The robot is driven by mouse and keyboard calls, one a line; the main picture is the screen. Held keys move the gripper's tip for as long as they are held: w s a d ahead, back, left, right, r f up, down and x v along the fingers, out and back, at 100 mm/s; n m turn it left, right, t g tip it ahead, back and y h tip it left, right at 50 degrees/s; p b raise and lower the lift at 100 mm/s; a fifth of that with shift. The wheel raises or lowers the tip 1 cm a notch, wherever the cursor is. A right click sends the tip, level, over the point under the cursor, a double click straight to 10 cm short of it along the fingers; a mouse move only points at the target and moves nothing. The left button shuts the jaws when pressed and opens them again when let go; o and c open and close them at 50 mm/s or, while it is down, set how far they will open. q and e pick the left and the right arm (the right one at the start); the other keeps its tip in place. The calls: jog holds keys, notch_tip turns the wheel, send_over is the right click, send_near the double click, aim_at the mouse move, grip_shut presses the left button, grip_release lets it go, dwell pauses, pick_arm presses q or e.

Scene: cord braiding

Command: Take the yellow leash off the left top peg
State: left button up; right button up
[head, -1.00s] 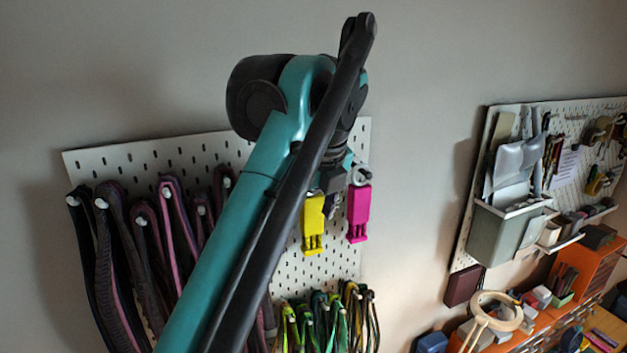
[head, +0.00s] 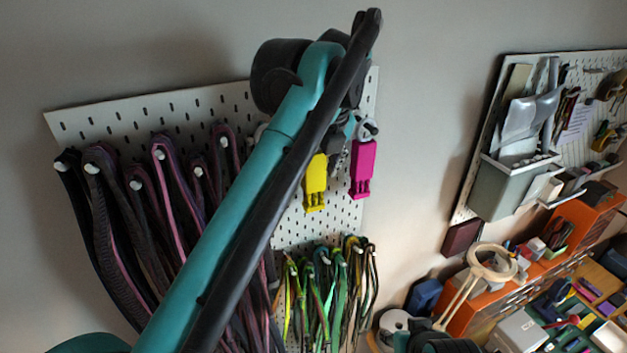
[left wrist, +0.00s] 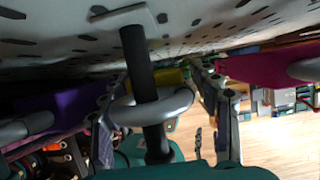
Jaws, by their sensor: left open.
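The yellow leash (head: 316,183) hangs on the white pegboard in the head view, partly hidden at its top by my left arm and gripper. In the left wrist view a dark peg (left wrist: 138,62) stands out from the board with a grey metal ring (left wrist: 178,106) around it. A bit of yellow leash (left wrist: 172,78) shows behind the peg. My left gripper (head: 341,132) is at the leash's top, and it also shows in the left wrist view (left wrist: 160,98). Its fingers are apart on either side of the peg and ring. My right gripper is not seen.
A magenta leash (head: 362,168) hangs close to the right of the yellow one. A purple piece (left wrist: 65,115) lies at the left in the wrist view. Dark straps (head: 120,220) and green cords (head: 330,290) hang on the same pegboard (head: 150,112).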

pick_arm(q)
jog(key=shift+s+r, duration=0.1)
jog(key=shift+s, duration=0.1)
jog(key=shift+c, duration=0.9)
jog(key=shift+w, duration=0.2)
jog(key=c, duration=1.1)
jog(key=shift+c, duration=0.5)
jog(key=shift+r, duration=0.1)
